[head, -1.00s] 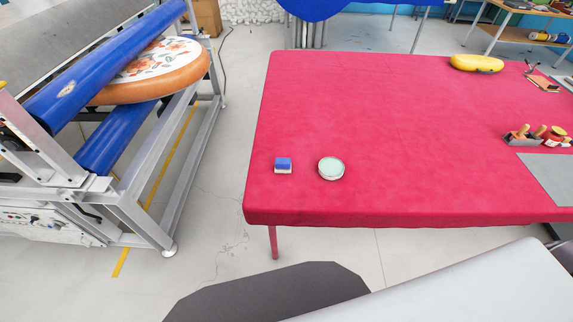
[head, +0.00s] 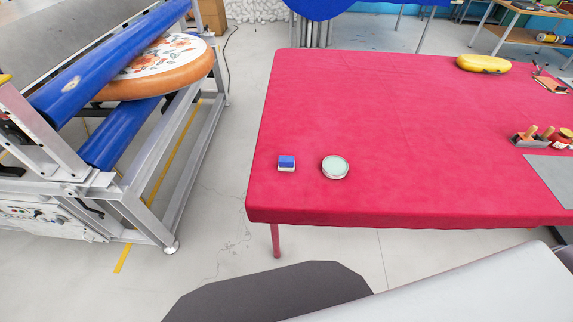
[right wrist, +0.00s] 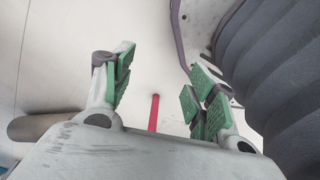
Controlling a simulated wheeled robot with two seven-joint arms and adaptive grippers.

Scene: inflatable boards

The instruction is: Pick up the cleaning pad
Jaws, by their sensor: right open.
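The cleaning pad looks to be the small block with a blue top and a pale base (head: 286,163), lying near the front left corner of the red-covered table (head: 400,110) in the head view. A round tin with a pale green top (head: 335,167) sits just right of it, apart from it. My right gripper (right wrist: 160,85) shows in the right wrist view with its green-padded fingers spread and nothing between them. It points at the floor, where a red table leg (right wrist: 154,113) shows; the pad is not in that view. My left gripper is in neither view.
A roller machine (head: 130,200) with blue rollers and a round floral cushion (head: 165,65) stands left of the table. A yellow case (head: 483,64) and wooden-handled tools (head: 530,136) lie farther right.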

